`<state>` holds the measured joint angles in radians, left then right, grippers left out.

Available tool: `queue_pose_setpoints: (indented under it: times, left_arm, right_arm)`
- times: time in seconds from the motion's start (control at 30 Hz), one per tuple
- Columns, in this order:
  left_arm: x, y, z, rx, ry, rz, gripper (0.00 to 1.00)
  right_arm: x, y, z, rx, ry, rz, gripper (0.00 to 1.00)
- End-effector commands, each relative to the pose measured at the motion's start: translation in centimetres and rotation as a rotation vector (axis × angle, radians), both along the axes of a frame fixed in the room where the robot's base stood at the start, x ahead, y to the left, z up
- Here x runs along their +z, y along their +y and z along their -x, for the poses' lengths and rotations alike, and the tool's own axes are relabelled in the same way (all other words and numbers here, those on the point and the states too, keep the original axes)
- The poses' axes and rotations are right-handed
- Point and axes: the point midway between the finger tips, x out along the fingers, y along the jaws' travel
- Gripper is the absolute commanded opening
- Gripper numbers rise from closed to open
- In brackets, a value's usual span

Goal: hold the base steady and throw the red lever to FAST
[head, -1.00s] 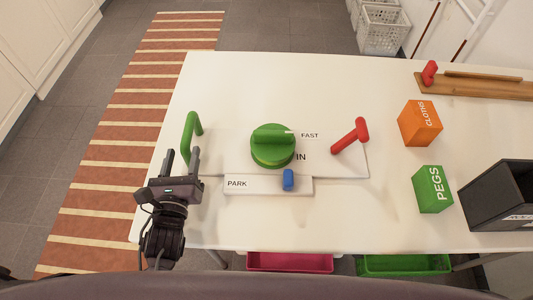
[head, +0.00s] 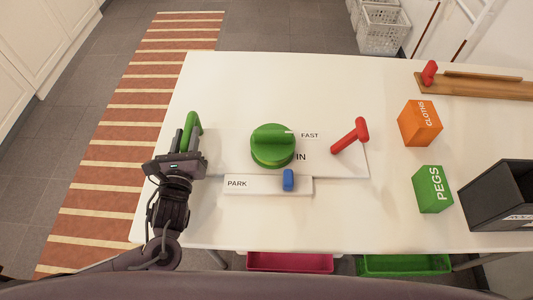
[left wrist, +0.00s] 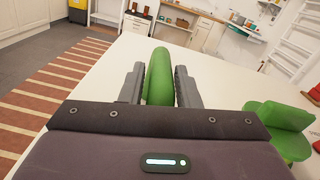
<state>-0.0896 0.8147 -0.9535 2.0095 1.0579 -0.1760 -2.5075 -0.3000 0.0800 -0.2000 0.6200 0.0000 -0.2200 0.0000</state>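The base is a white board (head: 232,150) on the table, with a green handle (head: 194,122) at its left end. The red lever (head: 352,137) stands at the right end, leaning up and to the right. A green round knob (head: 272,146) sits between them beside the word FAST. My left gripper (head: 187,132) is at the green handle. In the left wrist view, the handle (left wrist: 159,75) stands between the two open fingers (left wrist: 158,85), with a gap visible on the right side. My right gripper is not in view.
A blue slider (head: 288,180) sits on a strip marked PARK in front of the base. An orange box (head: 420,123), a green PEGS box (head: 432,190) and a dark bin (head: 498,196) stand on the right. The white table (head: 270,85) is clear behind the base.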

Motion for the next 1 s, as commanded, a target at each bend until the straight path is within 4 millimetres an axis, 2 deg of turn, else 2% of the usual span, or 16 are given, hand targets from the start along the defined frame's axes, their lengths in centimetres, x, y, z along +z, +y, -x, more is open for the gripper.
queue_pose_setpoints:
  times: [0.03,0.2,0.43,1.0]
  left_arm:
    - [-0.01,0.00,0.01,0.000,0.000,0.000,0.22]
    - [-0.01,0.00,0.02,0.000,0.000,0.000,0.00]
    - [0.42,-0.01,-0.08,0.002,-0.010,0.011,0.00]
    - [-0.25,0.01,-0.03,0.002,-0.003,0.004,0.00]
  right_arm:
    - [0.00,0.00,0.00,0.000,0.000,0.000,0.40]
    - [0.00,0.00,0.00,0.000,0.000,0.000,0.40]
    - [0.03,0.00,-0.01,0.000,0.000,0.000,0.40]
    - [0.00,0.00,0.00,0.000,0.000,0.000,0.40]
